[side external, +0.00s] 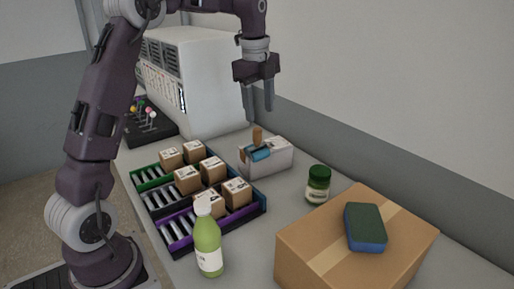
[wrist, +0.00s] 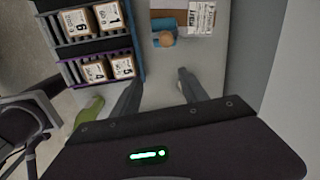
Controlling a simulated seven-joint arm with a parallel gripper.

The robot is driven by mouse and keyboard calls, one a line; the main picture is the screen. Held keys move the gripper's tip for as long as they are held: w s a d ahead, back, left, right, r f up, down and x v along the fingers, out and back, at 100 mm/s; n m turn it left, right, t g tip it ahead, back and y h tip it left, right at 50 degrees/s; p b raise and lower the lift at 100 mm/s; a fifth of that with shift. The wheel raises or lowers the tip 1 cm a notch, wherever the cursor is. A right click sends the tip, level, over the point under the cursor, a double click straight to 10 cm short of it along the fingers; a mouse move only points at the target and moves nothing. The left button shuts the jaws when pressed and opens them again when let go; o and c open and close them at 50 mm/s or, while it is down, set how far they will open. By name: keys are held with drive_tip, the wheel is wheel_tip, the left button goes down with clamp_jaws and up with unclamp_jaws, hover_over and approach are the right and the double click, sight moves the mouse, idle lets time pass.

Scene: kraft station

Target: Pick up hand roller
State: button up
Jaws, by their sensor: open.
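The hand roller (side external: 261,154) has a blue roller and a wooden handle that stands up. It rests on a small white box (side external: 277,163) near the wall. In the wrist view the roller's handle (wrist: 166,39) shows end-on, ahead of my fingertips. My gripper (side external: 260,109) is open and empty, pointing down above the roller with a clear gap. Its two separated fingers also show in the wrist view (wrist: 160,78). Part of the roller is hard to make out from above.
A divided rack (side external: 178,226) with several small cartons stands left of the white box. A green bottle (side external: 208,243), a dark green jar (side external: 318,184) and a large cardboard box (side external: 318,235) with a sponge (side external: 366,226) stand nearer. A wall is close behind the roller.

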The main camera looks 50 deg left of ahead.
sight(257, 147)
drive_tip(key=w+a+f+m, duration=0.2)
drive_tip(key=a+f, duration=0.1)
drive_tip(key=w+a+f+m, duration=0.1)
drive_tip(key=a+f, duration=0.1)
drive_tip(key=shift+w+a+f+g+h, duration=0.1)
drive_tip(key=shift+w+f+g+h, duration=0.1)
drive_tip(key=shift+g+h, duration=0.1)
wheel_tip(257, 147, down, 7)
drive_tip(key=shift+s+a+r, duration=0.1)
drive_tip(key=shift+s+r, duration=0.05)
drive_tip(key=shift+r, duration=0.05)
clamp_jaws()
